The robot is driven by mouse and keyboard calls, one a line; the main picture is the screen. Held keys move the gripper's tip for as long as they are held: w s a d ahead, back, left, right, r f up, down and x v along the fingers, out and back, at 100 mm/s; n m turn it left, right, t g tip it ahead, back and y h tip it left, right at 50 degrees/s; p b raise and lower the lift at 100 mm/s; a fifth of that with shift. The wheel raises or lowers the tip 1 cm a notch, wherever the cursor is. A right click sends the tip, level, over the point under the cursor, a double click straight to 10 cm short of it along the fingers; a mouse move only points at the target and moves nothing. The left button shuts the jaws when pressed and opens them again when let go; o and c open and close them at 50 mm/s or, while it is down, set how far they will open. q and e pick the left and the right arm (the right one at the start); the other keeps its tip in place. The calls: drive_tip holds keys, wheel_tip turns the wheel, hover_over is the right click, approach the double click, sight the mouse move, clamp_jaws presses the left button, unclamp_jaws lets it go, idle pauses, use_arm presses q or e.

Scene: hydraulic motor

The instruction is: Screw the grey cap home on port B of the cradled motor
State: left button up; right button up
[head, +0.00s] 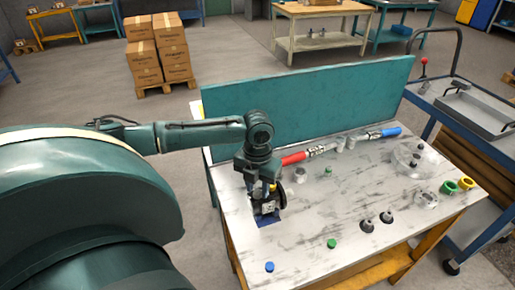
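The motor (266,208) sits on a blue cradle or base (268,221) at the left part of the workbench. My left gripper (265,186) points down right over the motor, and its fingers hide much of the motor's top. The fingers are too small and dark to show whether they are open or shut, or whether a cap is between them. Port B and the grey cap cannot be made out for certain. Two dark round pieces with grey tops (387,217) (367,225) stand near the bench's front. My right gripper is not in view.
A blue cap (269,267) and a green cap (332,243) lie near the front edge. A red-handled tool (294,158) and a blue-handled one (384,134) lie by the teal back panel (310,105). Yellow and green rings (457,186) sit at right. The bench's middle is mostly clear.

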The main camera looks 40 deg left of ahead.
use_arm(q)
drive_tip(key=shift+c, duration=0.5)
clamp_jaws()
drive_tip(key=m, duration=0.5)
drive_tip(key=shift+m, duration=0.4)
drive_tip(key=shift+o, duration=0.5)
unclamp_jaws()
